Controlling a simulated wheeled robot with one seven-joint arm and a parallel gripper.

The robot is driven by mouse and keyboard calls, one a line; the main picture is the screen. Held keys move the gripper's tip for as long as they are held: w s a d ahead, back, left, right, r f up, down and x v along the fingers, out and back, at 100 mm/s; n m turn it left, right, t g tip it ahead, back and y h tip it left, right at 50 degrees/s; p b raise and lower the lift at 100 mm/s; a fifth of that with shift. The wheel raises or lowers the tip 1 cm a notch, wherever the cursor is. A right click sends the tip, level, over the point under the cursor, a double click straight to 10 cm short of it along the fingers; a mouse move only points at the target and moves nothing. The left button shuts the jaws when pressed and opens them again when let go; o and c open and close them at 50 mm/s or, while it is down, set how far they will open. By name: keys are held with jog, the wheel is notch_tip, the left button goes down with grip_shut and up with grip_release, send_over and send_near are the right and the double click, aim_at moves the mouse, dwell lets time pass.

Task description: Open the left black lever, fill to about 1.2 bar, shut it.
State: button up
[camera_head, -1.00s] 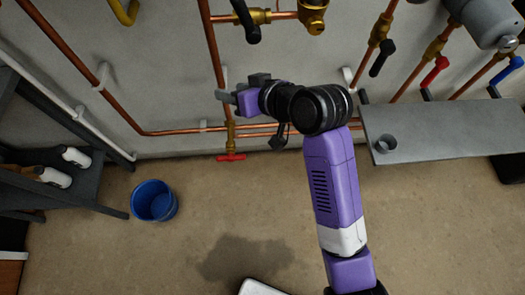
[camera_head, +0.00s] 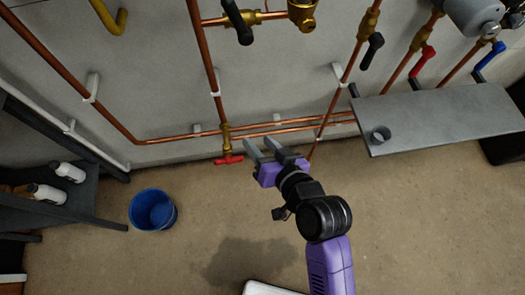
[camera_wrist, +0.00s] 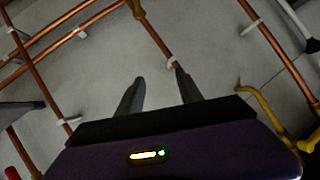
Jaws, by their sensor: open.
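The left black lever (camera_head: 238,22) sits on a brass valve at the top of the head view, angled down and right. A second black lever (camera_head: 371,51) is on a copper pipe to its right. My gripper (camera_head: 259,143) is open and empty, low in front of the wall and well below the left black lever. In the wrist view its two fingers (camera_wrist: 160,76) stand apart with bare wall and pipes beyond. A brass fitting (camera_head: 302,14) is right of the left lever. I see no readable pressure dial.
A red-handled valve (camera_head: 229,159) is just left of my gripper. A blue bucket (camera_head: 152,210) stands on the floor at left.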

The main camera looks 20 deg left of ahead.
jog(key=shift+s+d+f+m+t+h, duration=0.2)
jog(key=shift+s+d, duration=0.2)
jog(key=shift+d, duration=0.15)
jog(key=shift+s+d+f+m+t+h, duration=0.1)
jog(key=shift+s+d+f+m, duration=0.1)
jog(key=shift+s+d, duration=0.25)
